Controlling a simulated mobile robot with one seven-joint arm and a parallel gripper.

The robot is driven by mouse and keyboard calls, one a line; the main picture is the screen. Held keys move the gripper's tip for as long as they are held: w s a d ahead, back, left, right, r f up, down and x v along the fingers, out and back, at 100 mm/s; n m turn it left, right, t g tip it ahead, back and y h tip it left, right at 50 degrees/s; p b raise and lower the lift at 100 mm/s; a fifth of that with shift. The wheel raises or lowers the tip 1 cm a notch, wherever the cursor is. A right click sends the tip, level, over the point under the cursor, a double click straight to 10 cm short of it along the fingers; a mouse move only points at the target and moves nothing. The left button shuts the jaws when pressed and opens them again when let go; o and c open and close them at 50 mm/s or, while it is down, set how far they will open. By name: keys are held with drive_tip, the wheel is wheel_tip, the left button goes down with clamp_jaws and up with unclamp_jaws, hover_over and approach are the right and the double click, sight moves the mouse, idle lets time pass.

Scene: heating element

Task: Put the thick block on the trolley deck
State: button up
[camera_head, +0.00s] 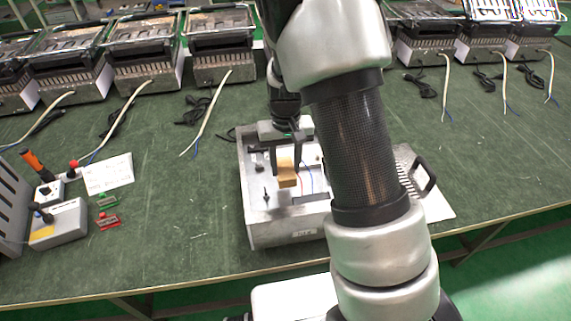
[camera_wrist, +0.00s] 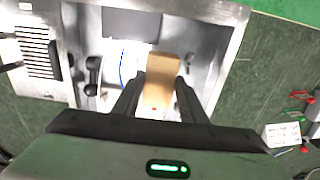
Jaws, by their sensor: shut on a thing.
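A tan, thick block (camera_head: 287,176) is between the fingers of my gripper (camera_head: 287,150), over the open metal housing (camera_head: 262,232) on the green bench. In the wrist view, the block (camera_wrist: 163,68) sits between the two dark fingers of my gripper (camera_wrist: 160,88), which is shut on it. The fingers hide part of the block. I cannot tell whether it touches the housing floor. A pale flat surface (camera_head: 293,300) shows below the bench's front edge, partly behind my arm; it may be the trolley deck.
Inside the housing are a small black lever (camera_wrist: 93,75) and wires. A slotted lid (camera_head: 408,165) lies at its right. Left on the bench (camera_head: 170,215) are a grey box (camera_head: 58,224), an orange-handled tool (camera_head: 36,163) and red and green pieces. Several toaster-like units line the back.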

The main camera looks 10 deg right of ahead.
drive_tip(key=shift+f, duration=0.1)
drive_tip(key=shift+f+b, duration=0.45)
drive_tip(key=shift+f, duration=0.05)
drive_tip(key=o, duration=1.1)
